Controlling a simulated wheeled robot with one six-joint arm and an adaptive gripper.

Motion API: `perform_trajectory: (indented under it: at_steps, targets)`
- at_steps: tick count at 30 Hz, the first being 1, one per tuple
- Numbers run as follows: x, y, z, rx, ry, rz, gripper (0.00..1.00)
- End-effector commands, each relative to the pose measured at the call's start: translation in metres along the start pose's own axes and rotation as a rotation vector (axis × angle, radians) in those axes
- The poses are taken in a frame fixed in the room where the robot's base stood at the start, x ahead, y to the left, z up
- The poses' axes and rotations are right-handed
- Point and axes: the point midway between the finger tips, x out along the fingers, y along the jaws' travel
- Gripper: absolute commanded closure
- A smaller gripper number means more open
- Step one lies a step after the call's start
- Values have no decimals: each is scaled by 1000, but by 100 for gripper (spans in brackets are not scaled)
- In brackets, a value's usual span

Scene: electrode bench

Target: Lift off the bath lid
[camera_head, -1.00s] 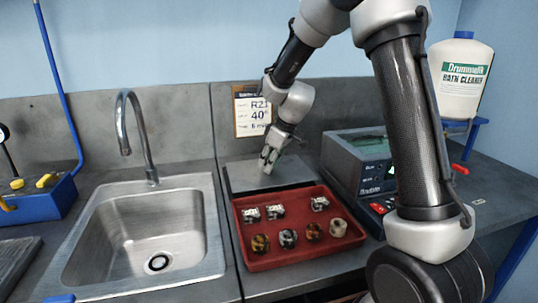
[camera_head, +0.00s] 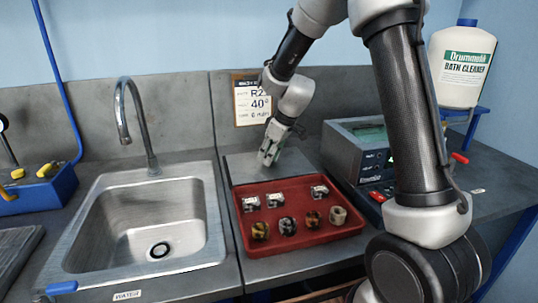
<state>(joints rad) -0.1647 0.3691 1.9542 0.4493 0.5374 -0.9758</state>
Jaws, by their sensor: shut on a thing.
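The bath lid, a flat grey plate (camera_head: 241,167), lies level behind the red tray and in front of the back wall. Its right part is partly covered by my gripper. My gripper (camera_head: 266,162) points down at the middle of the lid, with its fingers shut at the lid's top. The grip it holds there is hidden by the fingers and too small to make out. I cannot tell whether the lid is raised from its seat.
A red tray (camera_head: 298,245) with several small metal parts stands just in front of the lid. A steel sink (camera_head: 135,215) with a tap (camera_head: 122,100) is left. A grey control box (camera_head: 347,150) stands close right. A cleaner bottle (camera_head: 463,65) sits farther right.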

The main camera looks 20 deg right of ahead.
Motion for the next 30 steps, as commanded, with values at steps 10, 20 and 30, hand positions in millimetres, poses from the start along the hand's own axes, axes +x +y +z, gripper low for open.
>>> perform_trajectory:
  at_steps: [10,20,30]
  targets:
    - [2,0,0,0,1,1,100]
    - [6,0,2,0,1,0,100]
    - [9,0,4,0,1,0,100]
